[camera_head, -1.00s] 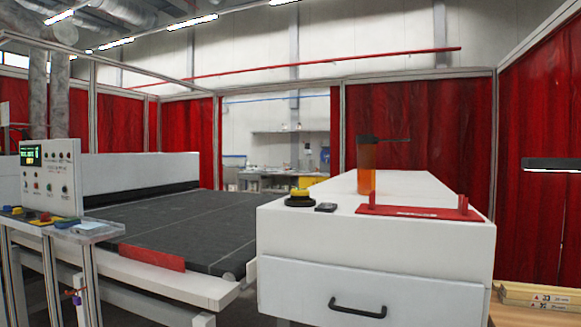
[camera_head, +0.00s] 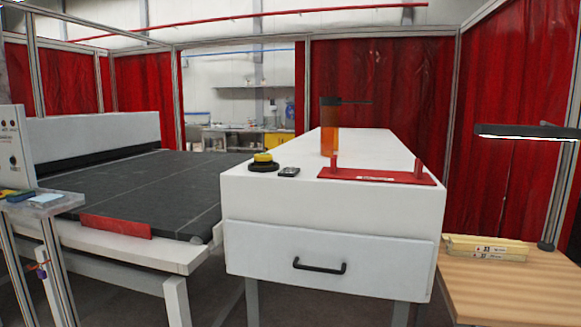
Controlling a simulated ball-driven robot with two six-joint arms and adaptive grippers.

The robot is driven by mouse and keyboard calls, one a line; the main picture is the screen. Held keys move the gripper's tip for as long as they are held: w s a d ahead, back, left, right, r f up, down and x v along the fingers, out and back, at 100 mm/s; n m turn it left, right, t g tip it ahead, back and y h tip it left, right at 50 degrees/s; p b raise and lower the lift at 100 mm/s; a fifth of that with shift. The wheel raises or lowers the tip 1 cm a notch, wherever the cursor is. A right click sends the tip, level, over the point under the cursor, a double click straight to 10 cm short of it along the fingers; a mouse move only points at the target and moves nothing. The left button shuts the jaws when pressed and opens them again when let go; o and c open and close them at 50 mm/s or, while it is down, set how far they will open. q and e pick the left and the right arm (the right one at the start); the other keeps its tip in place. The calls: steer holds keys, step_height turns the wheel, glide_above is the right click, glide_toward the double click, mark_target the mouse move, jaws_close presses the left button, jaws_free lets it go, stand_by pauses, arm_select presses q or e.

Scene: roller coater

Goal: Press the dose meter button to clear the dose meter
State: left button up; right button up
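On the near left corner of the white cabinet (camera_head: 330,205) sits a black round device with a yellow top (camera_head: 263,160). Beside it on the right lies a small flat dark grey device (camera_head: 289,172) with a lighter patch on its face. Either of these may be the dose meter; at this size I cannot tell which, and no button can be made out clearly. Nothing touches either device. Neither of my grippers shows in the head view.
An orange cylinder with a dark handle (camera_head: 330,138) and a red fixture with two posts (camera_head: 376,176) stand on the cabinet. A dark conveyor (camera_head: 150,195) runs left. A wooden table (camera_head: 500,285) with yellow boxes (camera_head: 486,247) and a lamp (camera_head: 530,131) is at right.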

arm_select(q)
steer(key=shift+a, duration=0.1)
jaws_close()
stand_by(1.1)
